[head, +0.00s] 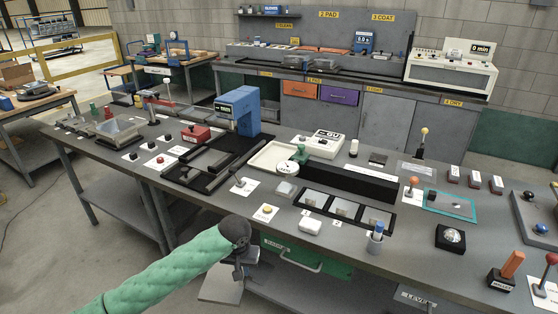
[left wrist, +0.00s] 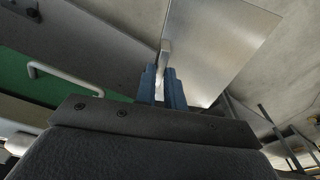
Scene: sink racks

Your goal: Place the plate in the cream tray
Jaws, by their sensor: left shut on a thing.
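My left gripper (head: 239,268) is in front of the workbench's front edge, low beside the green drawer. In the left wrist view its blue fingers (left wrist: 163,88) are shut on the edge of a flat grey metal plate (left wrist: 225,45). The plate also shows in the head view (head: 221,288), below the bench top, partly hidden by the gripper. The cream tray (head: 262,164) lies on the bench top, beyond the gripper and slightly right. My right gripper is not in view.
The green drawer (head: 278,254) with its handle is close to the gripper. A yellow button (head: 266,211), a white block (head: 310,227) and a black frame with square pads (head: 345,209) lie near the bench's front. A blue press (head: 238,110) stands behind the tray, to the left.

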